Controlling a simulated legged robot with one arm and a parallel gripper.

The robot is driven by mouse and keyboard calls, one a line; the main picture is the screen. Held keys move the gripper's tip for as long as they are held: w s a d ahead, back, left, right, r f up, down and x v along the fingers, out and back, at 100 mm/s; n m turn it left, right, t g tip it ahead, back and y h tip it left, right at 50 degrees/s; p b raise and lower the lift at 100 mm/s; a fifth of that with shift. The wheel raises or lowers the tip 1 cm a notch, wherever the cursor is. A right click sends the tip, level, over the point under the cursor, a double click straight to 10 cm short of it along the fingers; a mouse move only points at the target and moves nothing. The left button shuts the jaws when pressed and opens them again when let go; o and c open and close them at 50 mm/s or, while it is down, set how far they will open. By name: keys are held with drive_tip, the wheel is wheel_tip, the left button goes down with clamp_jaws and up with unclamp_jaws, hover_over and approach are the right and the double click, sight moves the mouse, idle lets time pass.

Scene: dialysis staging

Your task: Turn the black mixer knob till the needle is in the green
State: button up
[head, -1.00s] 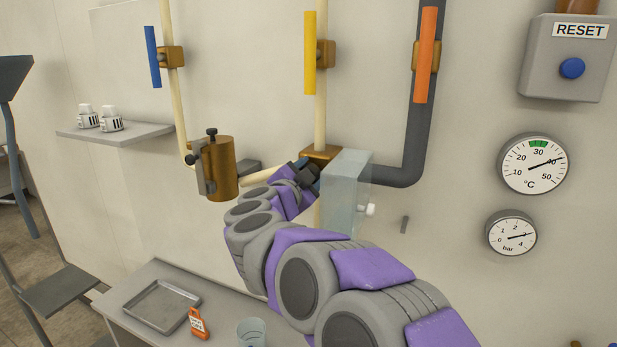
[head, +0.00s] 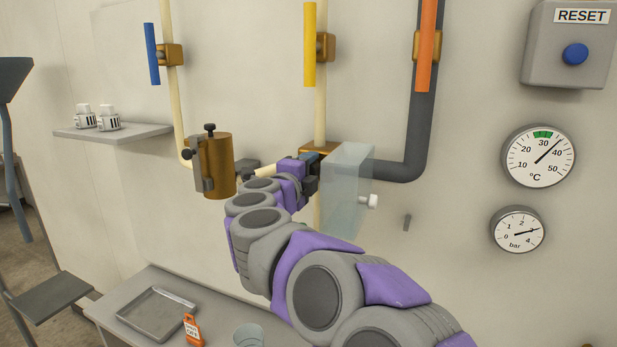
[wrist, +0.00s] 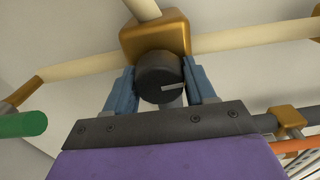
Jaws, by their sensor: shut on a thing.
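The black mixer knob (wrist: 160,78) sits on the brass mixer body (wrist: 155,36) in the wrist view, with a pale pointer mark on its face. My gripper (wrist: 161,84) has its blue fingers on either side of the knob, shut on it. In the head view my gripper (head: 312,172) is at the mixer, and my arm hides the knob there. The temperature dial (head: 539,157) has a green band near 30. Its needle points up and right, between 30 and 40, past the green band's right end.
A clear hinged-looking cover (head: 346,190) stands just right of my gripper. A brass canister (head: 213,165) is on the left. Blue (head: 152,54), yellow (head: 310,45) and orange (head: 427,46) handles are above. A bar dial (head: 518,230) and RESET box (head: 568,45) are on the right.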

drive_tip(key=shift+f+m, duration=0.25)
drive_tip(key=shift+m, duration=0.15)
drive_tip(key=o, duration=1)
drive_tip(key=shift+w, duration=0.1)
drive_tip(key=shift+r, duration=0.1)
drive_tip(key=v, duration=1.7)
drive_tip(key=shift+s+a, duration=0.2)
drive_tip(key=shift+a, duration=0.05)
drive_tip(key=shift+w, duration=0.1)
